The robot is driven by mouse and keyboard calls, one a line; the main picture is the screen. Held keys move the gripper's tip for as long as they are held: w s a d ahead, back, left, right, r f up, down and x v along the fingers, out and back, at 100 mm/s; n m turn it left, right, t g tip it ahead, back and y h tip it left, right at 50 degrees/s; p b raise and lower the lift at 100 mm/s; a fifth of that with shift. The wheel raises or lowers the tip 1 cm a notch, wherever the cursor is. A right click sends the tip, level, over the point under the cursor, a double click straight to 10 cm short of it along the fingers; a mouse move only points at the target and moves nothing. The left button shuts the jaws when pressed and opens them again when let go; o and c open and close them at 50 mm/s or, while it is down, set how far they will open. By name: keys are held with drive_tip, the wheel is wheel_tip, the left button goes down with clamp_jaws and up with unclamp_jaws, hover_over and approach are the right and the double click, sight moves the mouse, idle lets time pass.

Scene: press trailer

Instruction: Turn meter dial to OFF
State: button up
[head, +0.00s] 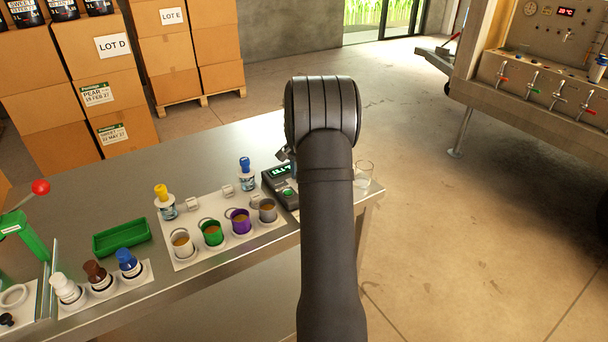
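The meter (281,186) is a dark box with a lit green display (281,171), standing near the right end of the steel table. A small green spot shows on its face below the display; I cannot make out the dial or its setting. My arm covers the meter's right side. Of my gripper (284,154), only a small grey part seems to show at the left of my wrist, just above the meter. Its fingers are hidden behind my arm, so I cannot see whether they are open or touch anything.
A clear glass (364,174) stands right of my arm at the table's end. Left of the meter, a white rack (183,262) holds several cups, with a blue-capped bottle (245,173) and a yellow-capped bottle (165,201) behind. A green tray (121,238) lies farther left.

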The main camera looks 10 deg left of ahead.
drive_tip(key=c, duration=1)
drive_tip(key=shift+n, duration=0.3)
drive_tip(key=n, duration=0.5)
drive_tip(key=shift+n, duration=0.3)
drive_tip(key=n, duration=0.5)
drive_tip(key=shift+r+n, duration=0.1)
drive_tip(key=shift+n, duration=0.2)
drive_tip(key=shift+o, duration=0.2)
drive_tip(key=o, duration=1)
drive_tip(key=shift+c, duration=0.2)
